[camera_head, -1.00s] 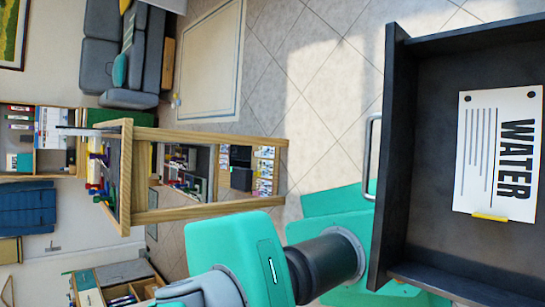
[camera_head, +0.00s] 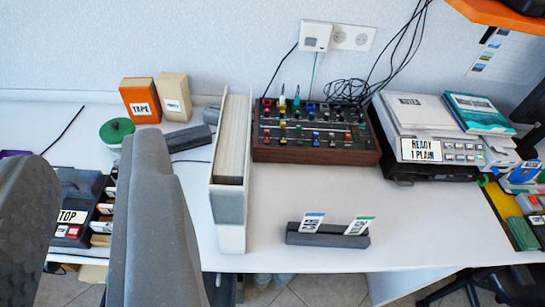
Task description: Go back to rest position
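My gripper (camera_head: 88,165) is at the left of the head camera view. Its two thick grey fingers stand apart, and nothing is held between them. Through the gap I see part of a dark device (camera_head: 70,215) labelled with letters that read "TOP", with red buttons. The fingers hide part of the white desk (camera_head: 300,195) and some of the things at its left end. The task names no object to handle.
A white upright holder (camera_head: 229,205) of thin sheets stands right of the fingers. Behind are a mixer-like panel (camera_head: 315,133), an orange box (camera_head: 139,100) and a printer (camera_head: 432,130). A dark card stand (camera_head: 328,236) sits near the front edge. Desk space between is clear.

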